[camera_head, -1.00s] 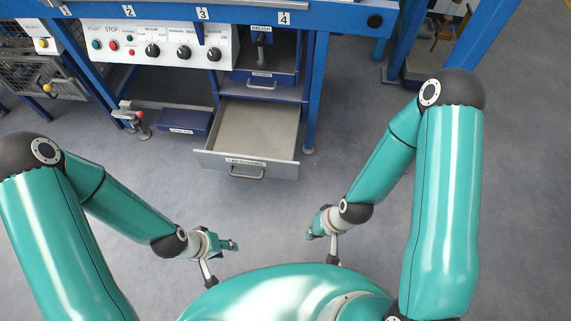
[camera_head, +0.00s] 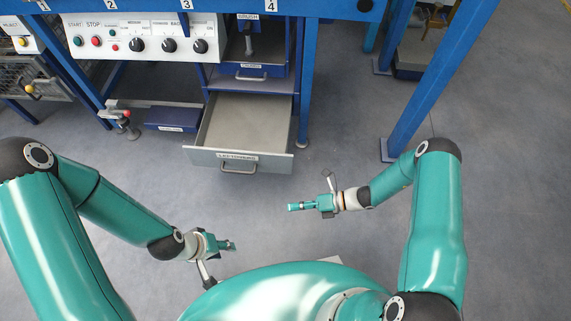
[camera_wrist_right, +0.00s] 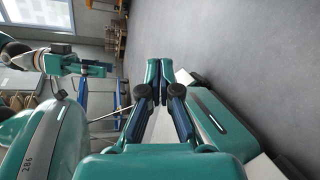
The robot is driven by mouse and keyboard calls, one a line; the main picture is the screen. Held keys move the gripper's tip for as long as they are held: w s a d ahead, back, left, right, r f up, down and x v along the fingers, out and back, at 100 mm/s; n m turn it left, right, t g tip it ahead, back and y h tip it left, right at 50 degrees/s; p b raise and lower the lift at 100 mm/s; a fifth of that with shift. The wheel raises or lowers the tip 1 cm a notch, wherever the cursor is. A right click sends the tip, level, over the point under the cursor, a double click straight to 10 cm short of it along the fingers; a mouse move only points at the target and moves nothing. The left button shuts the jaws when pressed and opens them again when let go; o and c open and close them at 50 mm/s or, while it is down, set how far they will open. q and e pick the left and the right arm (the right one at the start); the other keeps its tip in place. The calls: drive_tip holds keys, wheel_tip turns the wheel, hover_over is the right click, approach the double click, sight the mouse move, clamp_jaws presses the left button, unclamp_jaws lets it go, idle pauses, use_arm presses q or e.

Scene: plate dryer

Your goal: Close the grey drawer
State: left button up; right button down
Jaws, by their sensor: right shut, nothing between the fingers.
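The grey drawer (camera_head: 238,160) is pulled out of the blue workbench in the head view, with a labelled front and a grey bar handle (camera_head: 238,168). Its inside looks empty. My right gripper (camera_head: 291,207) is shut and empty, in front of the drawer and a little to the right of its handle, apart from it. Its fingers also show in the right wrist view (camera_wrist_right: 166,66). My left gripper (camera_head: 234,246) is lower in the picture, farther from the drawer and not touching it. Its jaws are too small to read.
A blue drawer (camera_head: 252,73) sits above the grey one, and a blue box (camera_head: 171,119) lies to its left. A blue bench leg (camera_head: 304,100) stands just right of the drawer. The floor (camera_head: 345,125) between drawer and grippers is clear.

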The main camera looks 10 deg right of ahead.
drive_tip(key=w+d+m+t, duration=0.5)
drive_tip(key=w+m+t, duration=0.1)
drive_tip(key=m, duration=0.2)
drive_tip(key=w+a+b, duration=0.1)
drive_tip(key=w+a, duration=0.5)
drive_tip(key=w, duration=0.3)
drive_tip(key=shift+w+a+r+t+y+b, duration=0.2)
drive_tip(key=shift+w+r+t+y+b, duration=0.1)
drive_tip(key=shift+w+r+t+b, duration=0.1)
